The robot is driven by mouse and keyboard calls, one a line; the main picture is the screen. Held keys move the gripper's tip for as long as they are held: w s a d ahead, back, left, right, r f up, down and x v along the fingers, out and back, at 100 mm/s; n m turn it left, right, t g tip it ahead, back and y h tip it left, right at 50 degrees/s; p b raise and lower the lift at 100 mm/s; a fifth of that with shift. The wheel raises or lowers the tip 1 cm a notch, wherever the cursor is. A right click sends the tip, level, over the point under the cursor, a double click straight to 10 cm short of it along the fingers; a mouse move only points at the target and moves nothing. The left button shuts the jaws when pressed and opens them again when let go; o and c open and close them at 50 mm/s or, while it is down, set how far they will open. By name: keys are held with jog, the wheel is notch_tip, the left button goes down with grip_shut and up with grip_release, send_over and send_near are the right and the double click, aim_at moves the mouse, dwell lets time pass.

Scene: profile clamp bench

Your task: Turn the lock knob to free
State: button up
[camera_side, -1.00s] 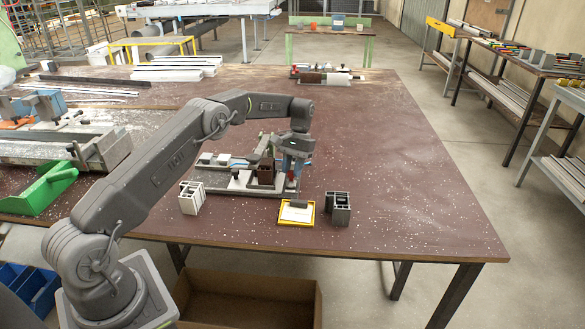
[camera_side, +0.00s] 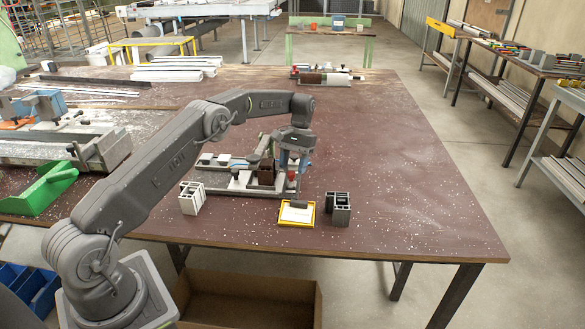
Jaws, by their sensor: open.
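The clamp fixture (camera_side: 232,188) stands on the brown table, a grey base with several blocks and a dark brown piece on it. My gripper (camera_side: 292,172) points down at the fixture's right end. A small red part (camera_side: 292,176) shows at its fingertips; I cannot tell whether this is the lock knob or whether the fingers touch it. A dark round knob (camera_side: 253,157) shows on the fixture left of my gripper. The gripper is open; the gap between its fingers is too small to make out.
A white profile piece (camera_side: 191,198) stands left of the fixture. A yellow-framed tray (camera_side: 297,214) and a dark grey profile piece (camera_side: 339,208) stand in front and to the right. The table (camera_side: 420,190) is clear on the right. A green holder (camera_side: 48,188) lies at the left.

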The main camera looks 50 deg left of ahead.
notch_tip(320, 180, up, 9)
jog(key=shift+w+a+f, duration=0.15)
jog(key=shift+w+f, duration=0.05)
jog(key=shift+w, duration=0.05)
jog(key=s+d+r+m+t+y, duration=0.1)
jog(key=s+d+r+t, duration=0.1)
jog(key=s+d+r, duration=0.5)
jog(key=s+d+r+m+t+y, duration=0.15)
jog(key=s+d+r, duration=0.25)
jog(key=r, duration=0.6)
jog(key=s+d+f+m+t, duration=0.1)
jog(key=s+d+f+t, duration=0.1)
jog(key=s, duration=0.9)
jog(key=s+d+f+m+t, duration=0.1)
jog(key=s+d+f+t, duration=0.2)
jog(key=s, duration=0.9)
jog(key=shift+s+d+f+t+h, duration=0.2)
jog(key=shift+d+t+h, duration=0.25)
jog(key=shift+d, duration=0.75)
